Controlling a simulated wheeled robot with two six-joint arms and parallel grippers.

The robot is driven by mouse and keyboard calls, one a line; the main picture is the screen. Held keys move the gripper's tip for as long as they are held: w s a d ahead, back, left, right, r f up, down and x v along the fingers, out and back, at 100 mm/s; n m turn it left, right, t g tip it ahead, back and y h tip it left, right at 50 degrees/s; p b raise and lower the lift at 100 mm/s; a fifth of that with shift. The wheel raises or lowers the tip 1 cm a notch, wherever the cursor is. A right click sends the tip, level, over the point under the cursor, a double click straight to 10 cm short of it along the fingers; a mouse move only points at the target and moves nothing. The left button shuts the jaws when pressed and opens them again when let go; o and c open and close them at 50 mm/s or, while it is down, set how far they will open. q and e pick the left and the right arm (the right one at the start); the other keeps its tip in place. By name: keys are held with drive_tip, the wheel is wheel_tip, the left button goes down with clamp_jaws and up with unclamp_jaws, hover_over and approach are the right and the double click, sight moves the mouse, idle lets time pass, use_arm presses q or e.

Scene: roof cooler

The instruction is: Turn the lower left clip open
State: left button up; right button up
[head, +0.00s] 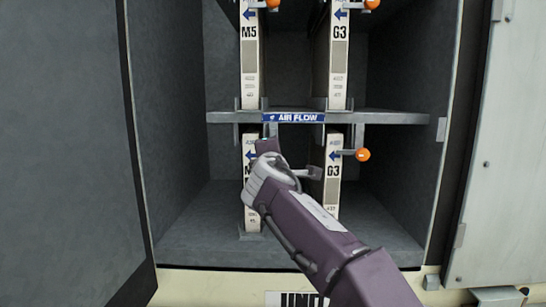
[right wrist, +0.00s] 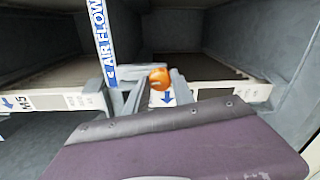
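The lower left filter (head: 252,219) is a pale upright frame with a blue arrow, standing under the shelf. Its clip is hidden in the head view behind my right gripper (head: 277,160). In the right wrist view, the clip's orange knob (right wrist: 160,78) shows among grey parts just beyond my purple wrist, near the blue arrow. The gripper's tips are at the knob, but I cannot tell whether they close on it. My left gripper is in neither view.
The lower right filter (head: 332,199) has its orange knob (head: 363,155) sticking out to the right. Two more filters stand above the grey shelf (head: 392,117), which bears an AIR FLOW label (head: 293,118). A dark door (head: 60,150) stands at left and a pale panel (head: 505,160) at right.

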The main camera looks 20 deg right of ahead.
drive_tip(key=o, duration=0.4)
drive_tip(key=b+v, duration=0.1)
drive_tip(key=v, duration=0.8)
